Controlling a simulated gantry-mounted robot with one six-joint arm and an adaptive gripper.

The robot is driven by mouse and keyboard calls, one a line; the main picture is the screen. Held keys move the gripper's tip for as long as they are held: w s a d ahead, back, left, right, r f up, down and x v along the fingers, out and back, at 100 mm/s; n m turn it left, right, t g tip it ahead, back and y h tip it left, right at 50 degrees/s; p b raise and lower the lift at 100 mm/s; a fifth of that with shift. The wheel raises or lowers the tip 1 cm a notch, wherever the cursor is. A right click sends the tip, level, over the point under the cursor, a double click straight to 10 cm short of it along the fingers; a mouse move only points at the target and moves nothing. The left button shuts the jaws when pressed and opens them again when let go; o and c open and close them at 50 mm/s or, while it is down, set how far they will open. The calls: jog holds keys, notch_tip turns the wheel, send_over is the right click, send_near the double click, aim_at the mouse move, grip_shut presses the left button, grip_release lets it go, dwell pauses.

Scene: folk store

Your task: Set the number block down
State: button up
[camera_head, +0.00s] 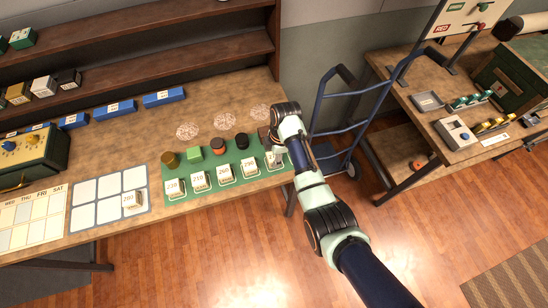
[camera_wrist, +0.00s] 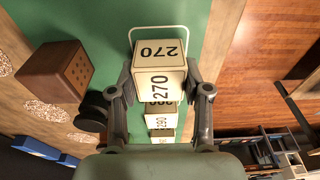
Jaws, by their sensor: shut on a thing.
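The cream number block marked 270 (camera_wrist: 160,72) is between the two fingers of my gripper (camera_wrist: 160,92), which are shut on its sides. In the head view my gripper (camera_head: 273,152) is at the right end of the green mat (camera_head: 237,155), with the block (camera_head: 276,160) partly hidden below it. A white outline (camera_wrist: 165,31) on the mat shows beyond the block in the wrist view. I cannot tell whether the block touches the mat. Other number blocks (camera_head: 249,167) stand in a row to the left, each at an outlined place.
A brown cube (camera_wrist: 55,72) is close beside my gripper in the wrist view. Weights and a green block (camera_head: 194,154) line the mat's back. Another number block (camera_head: 131,202) stands on the white-celled board (camera_head: 84,190). A blue hand truck (camera_head: 338,115) stands right of the table.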

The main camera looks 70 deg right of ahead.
jog(key=shift+f, duration=0.3)
jog(key=o, duration=1.1)
jog(key=shift+f, duration=0.1)
jog(key=shift+o, duration=0.2)
notch_tip(320, 180, up, 12)
jog(key=s+d+p, duration=0.1)
jog(key=p, duration=0.1)
jog(key=shift+s, duration=0.15)
jog(key=shift+d, duration=0.1)
